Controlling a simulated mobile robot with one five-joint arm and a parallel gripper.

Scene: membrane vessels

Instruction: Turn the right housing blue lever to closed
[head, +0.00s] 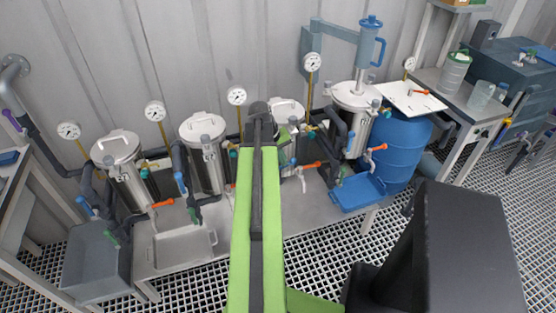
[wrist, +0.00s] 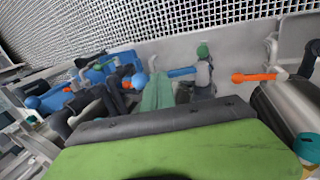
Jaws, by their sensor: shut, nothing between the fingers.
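The rightmost steel housing (head: 357,97) stands upright at the back right of the row in the head view. A blue lever (head: 350,146) shows at its lower left front, near dark pipes. In the wrist view, my gripper (wrist: 158,92) has its pale green fingers together, empty. A blue lever with a round end (wrist: 181,72) lies close beside the fingertips, at a grey valve with a green knob (wrist: 203,50). I cannot tell whether they touch, or which housing this lever belongs to. My arm hides the fingertips in the head view.
Other steel housings (head: 117,148) (head: 203,128) stand to the left, with pipes, gauges and orange levers (head: 378,147) around them. A blue tray (head: 358,193) lies below the rightmost housing; a blue drum (head: 402,150) stands beside it. The grated floor in front has free room.

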